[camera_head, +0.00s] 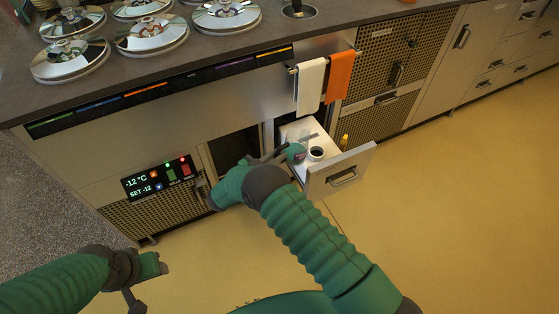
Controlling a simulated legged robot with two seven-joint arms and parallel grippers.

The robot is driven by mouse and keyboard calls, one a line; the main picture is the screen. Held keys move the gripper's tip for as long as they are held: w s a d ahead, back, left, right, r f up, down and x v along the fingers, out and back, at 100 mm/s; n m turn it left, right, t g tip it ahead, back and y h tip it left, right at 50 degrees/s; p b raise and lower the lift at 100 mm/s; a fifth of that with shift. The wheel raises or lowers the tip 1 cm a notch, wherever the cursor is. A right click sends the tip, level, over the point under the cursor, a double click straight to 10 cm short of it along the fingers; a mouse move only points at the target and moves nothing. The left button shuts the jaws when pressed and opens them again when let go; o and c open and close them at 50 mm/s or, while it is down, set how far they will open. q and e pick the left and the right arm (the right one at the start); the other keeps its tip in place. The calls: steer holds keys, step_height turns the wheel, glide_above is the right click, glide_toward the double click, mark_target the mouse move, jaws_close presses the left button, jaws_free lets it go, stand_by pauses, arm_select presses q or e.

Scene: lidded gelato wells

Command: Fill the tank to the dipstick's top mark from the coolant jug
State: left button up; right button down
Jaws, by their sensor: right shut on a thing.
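An open drawer (338,178) under the counter has a pale inside. In it is a white round neck (317,153) with a dark opening, which looks like the tank's filler. A small yellow upright thing (344,142), perhaps the dipstick handle, is to its right. A small teal round thing (295,152) is left of the neck; I cannot tell if it is a cap or part of the jug. My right gripper (283,154) is shut on this teal thing. My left gripper (131,301) is low at left, away from the counter; its jaws are unclear. Dipstick marks and liquid level cannot be seen.
A dark open compartment (235,150) is left of the drawer. A control panel (158,178) reads -12 °C. White (310,86) and orange (340,76) towels hang above the drawer. Several shiny lids (150,35) cover the counter wells. The yellow floor (450,210) at right is clear.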

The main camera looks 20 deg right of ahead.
steer(key=shift+f+t+h+b, duration=0.3)
steer(key=shift+f+h+b, duration=0.3)
steer(key=shift+f+b, duration=0.4)
steer(key=shift+s+a+r, duration=0.1)
steer(key=shift+a+r, duration=0.2)
steer(key=shift+r, duration=0.15)
arm_select(q)
steer(key=shift+p+x, duration=0.8)
steer(key=shift+p, duration=0.1)
arm_select(e)
steer(key=s+a+r, duration=0.1)
steer(key=a+r, duration=0.2)
steer(key=a, duration=0.2)
steer(key=shift+s+a+r, duration=0.15)
steer(key=shift+s+r, duration=0.15)
steer(key=shift+s, duration=0.05)
arm_select(q)
steer(key=shift+s, duration=0.2)
